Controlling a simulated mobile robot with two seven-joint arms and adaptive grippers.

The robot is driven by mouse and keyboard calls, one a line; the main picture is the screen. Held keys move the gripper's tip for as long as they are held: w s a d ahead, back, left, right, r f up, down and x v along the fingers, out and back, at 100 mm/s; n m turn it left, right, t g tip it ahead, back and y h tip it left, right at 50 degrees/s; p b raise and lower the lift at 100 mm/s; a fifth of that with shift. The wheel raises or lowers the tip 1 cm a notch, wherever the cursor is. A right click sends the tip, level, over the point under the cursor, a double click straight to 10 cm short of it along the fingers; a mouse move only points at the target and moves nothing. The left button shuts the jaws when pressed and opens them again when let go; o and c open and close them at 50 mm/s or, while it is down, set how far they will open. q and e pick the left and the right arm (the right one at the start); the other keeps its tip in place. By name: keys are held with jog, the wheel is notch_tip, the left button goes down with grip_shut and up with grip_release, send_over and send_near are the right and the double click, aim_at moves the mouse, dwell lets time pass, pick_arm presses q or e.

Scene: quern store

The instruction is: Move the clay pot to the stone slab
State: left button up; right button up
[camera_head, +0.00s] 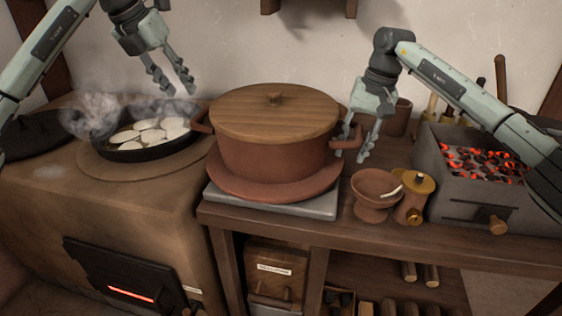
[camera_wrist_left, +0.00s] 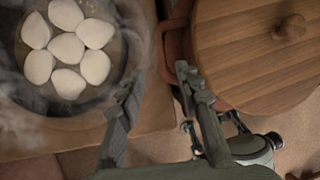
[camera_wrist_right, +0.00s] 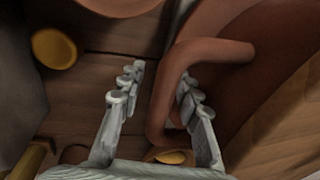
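The clay pot (camera_head: 270,153) is reddish brown with a wooden lid (camera_head: 275,112). It stands upright on a wide clay dish (camera_head: 275,190), which rests on the grey stone slab (camera_head: 275,207) on the bench. My left gripper (camera_head: 175,93) is open and empty, above and left of the pot; the left wrist view shows the pot's left handle (camera_wrist_left: 172,38) just beyond its fingertips. My right gripper (camera_head: 352,157) is open at the right handle. In the right wrist view this handle (camera_wrist_right: 162,95) lies between the spread fingers; contact cannot be told.
A steaming pan (camera_head: 145,150) of pale rounds sits on the stove left of the pot. A glowing coal brazier (camera_head: 480,205) stands at the right. A clay bowl (camera_head: 375,190) and a brass-lidded jar (camera_head: 413,198) stand close to the right handle.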

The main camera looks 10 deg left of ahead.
notch_tip(320, 180, up, 12)
jog(key=d, duration=0.2)
dwell(0.4)
jog(key=shift+s+d+f, duration=0.1)
jog(key=shift+f, duration=0.05)
